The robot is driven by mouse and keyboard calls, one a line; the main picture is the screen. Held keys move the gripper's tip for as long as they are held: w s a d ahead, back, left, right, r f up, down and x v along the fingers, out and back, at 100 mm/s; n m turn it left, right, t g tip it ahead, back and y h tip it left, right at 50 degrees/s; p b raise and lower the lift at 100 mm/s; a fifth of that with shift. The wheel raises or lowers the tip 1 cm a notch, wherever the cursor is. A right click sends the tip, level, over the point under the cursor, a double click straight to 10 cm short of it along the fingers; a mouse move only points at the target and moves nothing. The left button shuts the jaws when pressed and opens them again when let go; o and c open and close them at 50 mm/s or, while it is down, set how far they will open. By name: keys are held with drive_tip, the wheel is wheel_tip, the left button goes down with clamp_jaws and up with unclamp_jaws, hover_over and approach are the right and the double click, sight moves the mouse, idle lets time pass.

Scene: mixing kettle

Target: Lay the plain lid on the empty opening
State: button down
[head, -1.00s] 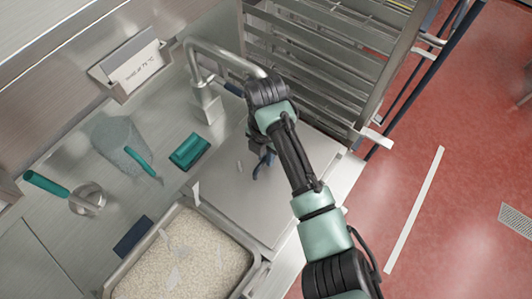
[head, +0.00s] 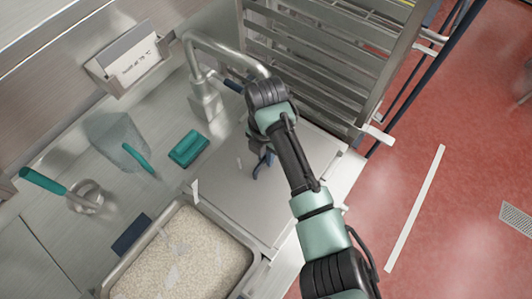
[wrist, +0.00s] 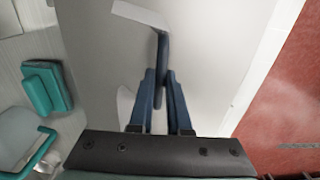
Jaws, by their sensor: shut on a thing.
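The plain lid is a flat, light grey plate (head: 232,212) right of the grain pan in the head view; it also fills the middle of the wrist view (wrist: 105,50). My gripper (head: 263,165) is over it, its blue fingers (wrist: 161,80) pointing down. They are shut on a thin dark blue upright handle (wrist: 162,45) on the plate. I cannot tell whether the plate rests on something or hangs just above it. No empty opening shows; the plate and my arm may hide it.
A steel pan of pale grains (head: 185,255) sits beside the plate. A tap (head: 205,95), a teal block (head: 188,148), a clear scoop (head: 122,140) and a teal-handled tool (head: 45,182) are on the left. A steel rack (head: 320,65) stands behind; red floor lies right.

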drive_tip(key=c, duration=0.8)
unclamp_jaws()
drive_tip(key=shift+o, duration=0.3)
drive_tip(key=o, duration=0.4)
drive_tip(key=shift+o, duration=0.2)
drive_tip(key=shift+r+p, duration=3.3)
drive_tip(key=shift+r, duration=0.25)
drive_tip(key=shift+f, duration=0.1)
